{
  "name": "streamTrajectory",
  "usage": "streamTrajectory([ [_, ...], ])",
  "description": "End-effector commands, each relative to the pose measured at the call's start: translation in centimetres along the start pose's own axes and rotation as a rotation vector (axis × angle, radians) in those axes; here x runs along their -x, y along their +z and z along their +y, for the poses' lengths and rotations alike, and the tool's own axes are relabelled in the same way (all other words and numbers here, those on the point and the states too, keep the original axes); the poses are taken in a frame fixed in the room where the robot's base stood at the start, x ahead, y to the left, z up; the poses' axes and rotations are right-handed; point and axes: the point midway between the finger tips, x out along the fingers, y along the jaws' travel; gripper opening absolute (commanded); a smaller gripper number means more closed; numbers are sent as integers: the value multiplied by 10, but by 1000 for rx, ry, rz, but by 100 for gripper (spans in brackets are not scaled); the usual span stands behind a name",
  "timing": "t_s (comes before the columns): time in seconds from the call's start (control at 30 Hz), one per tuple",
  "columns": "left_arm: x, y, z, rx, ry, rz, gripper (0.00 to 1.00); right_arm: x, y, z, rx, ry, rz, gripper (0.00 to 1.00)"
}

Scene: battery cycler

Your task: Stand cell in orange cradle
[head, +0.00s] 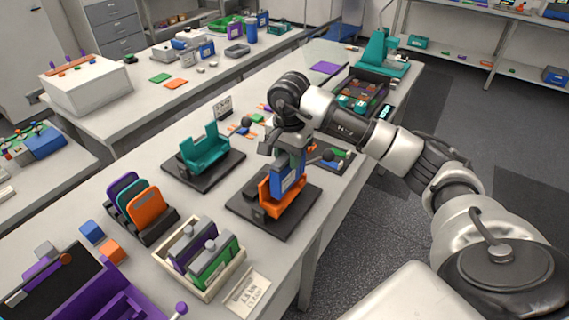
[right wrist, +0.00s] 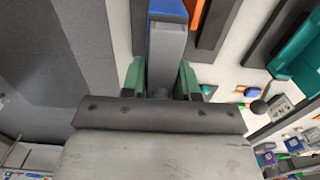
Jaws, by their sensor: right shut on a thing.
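A blue cell with a grey top (head: 287,178) stands upright at the orange cradle (head: 285,206), its lower end hidden behind the orange front wall. I cannot tell whether it rests on the cradle floor. My right gripper (head: 291,146) is above the cradle and shut on the upper end of the cell. In the right wrist view, the two green-sided fingers (right wrist: 160,80) close around the cell's top end, and the blue side and grey face of the cell (right wrist: 168,22) show beyond them. My left gripper is in neither view.
A teal cradle (head: 205,150) on a dark base stands to the left. A ball-ended lever (head: 328,155) is close beside the gripper.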

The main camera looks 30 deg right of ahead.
Motion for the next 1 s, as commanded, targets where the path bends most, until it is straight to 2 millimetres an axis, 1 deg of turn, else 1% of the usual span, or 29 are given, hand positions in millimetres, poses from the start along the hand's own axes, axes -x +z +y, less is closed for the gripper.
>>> streamTrajectory([
  [0.03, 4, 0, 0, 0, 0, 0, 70, 0, 0, -7, 1, -3, -2, 0],
  [0.1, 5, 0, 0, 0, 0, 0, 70, -4, 0, -11, 0, -3, 1, 0],
  [0.23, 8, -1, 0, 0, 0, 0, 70, -11, 0, -14, 0, 0, 0, 0],
  [0.4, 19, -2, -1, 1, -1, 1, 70, -34, 0, -13, -1, 2, 0, 0],
  [0.5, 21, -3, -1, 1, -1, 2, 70, -43, 0, -13, 0, -1, 0, 0],
  [0.6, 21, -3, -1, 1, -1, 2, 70, -47, 0, -13, 0, -3, 2, 0],
  [0.77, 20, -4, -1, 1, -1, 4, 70, -47, -1, -13, 0, -3, 2, 0],
  [0.9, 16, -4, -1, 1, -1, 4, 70, -51, -1, -13, 0, -3, 2, 0],
  [0.93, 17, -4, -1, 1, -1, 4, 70, -51, 0, -13, 0, 0, 2, 33],
  [1.0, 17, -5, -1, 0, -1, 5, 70, -50, 0, -13, 0, 0, 1, 43],
])
